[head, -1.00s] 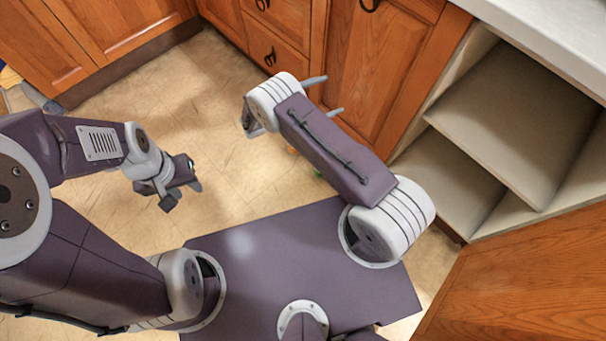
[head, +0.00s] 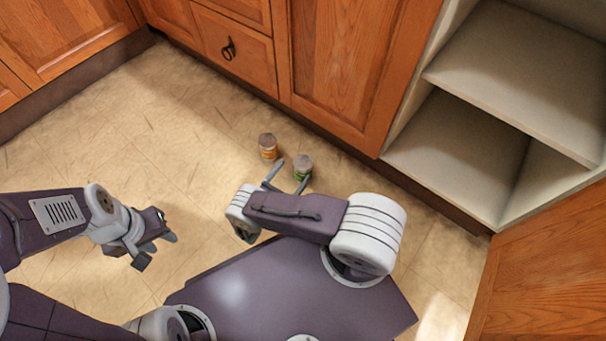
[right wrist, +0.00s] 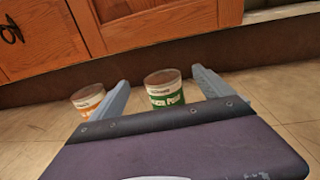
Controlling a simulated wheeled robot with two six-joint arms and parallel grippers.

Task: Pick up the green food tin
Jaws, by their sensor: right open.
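The green food tin (head: 302,168) stands upright on the floor near the cabinet base, with a green and white label and a brownish top. In the right wrist view the green tin (right wrist: 165,90) shows ahead, between the two finger lines. My right gripper (head: 288,177) is open and empty, its fingers pointing at the tin; it also shows in the right wrist view (right wrist: 160,95). I cannot tell exactly how far the tin is from the fingertips. My left gripper (head: 158,248) is over the floor at left, away from the tin; its finger gap is unclear.
An orange-labelled tin (head: 268,147) stands just left of the green one; it also shows in the right wrist view (right wrist: 88,100), outside the left finger. Wooden cabinets (head: 350,70) rise behind. An open shelf unit (head: 460,150) is at right. The floor at left is clear.

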